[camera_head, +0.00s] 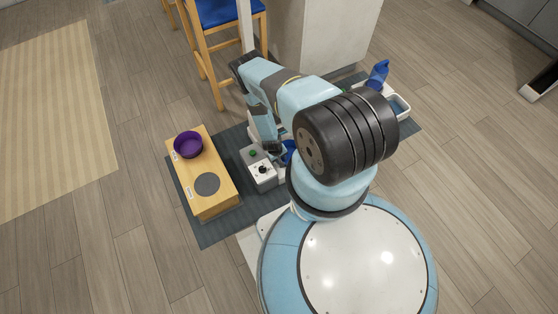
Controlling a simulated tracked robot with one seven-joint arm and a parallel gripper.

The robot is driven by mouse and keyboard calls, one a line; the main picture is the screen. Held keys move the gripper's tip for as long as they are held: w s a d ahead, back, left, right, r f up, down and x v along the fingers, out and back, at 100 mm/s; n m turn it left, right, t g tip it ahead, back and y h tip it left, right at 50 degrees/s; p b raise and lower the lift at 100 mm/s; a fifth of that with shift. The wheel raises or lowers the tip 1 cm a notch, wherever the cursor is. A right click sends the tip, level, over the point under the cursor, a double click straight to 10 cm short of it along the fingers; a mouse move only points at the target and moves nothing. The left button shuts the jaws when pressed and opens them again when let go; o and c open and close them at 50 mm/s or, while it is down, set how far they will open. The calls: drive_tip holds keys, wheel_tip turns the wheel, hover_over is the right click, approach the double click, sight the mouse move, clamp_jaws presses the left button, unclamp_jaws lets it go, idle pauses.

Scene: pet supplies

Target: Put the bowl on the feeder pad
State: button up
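A purple bowl (188,144) sits upright on the far end of a low wooden stand (218,209) left of the middle. A dark grey round pad (208,184) lies bare on the near end of the same stand. Small white labels lie along the stand's left edge. My gripper (272,149) points down to the right of the stand, beside a blue thing (289,150) partly hidden by my arm. I cannot tell whether this blue thing is a bowl or whether my gripper touches it. The gap between my fingers does not show.
A pale box (259,169) with a green button and a black knob stands between the wooden stand and my arm. A dark mat (207,235) lies underneath. A blue bottle (378,74) and a pale blue tray (399,106) stand behind my arm. A wooden chair (209,62) stands at the back.

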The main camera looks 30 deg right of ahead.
drive_tip(key=v, duration=1.1)
drive_tip(key=shift+r, duration=0.4)
drive_tip(key=shift+a, duration=0.1)
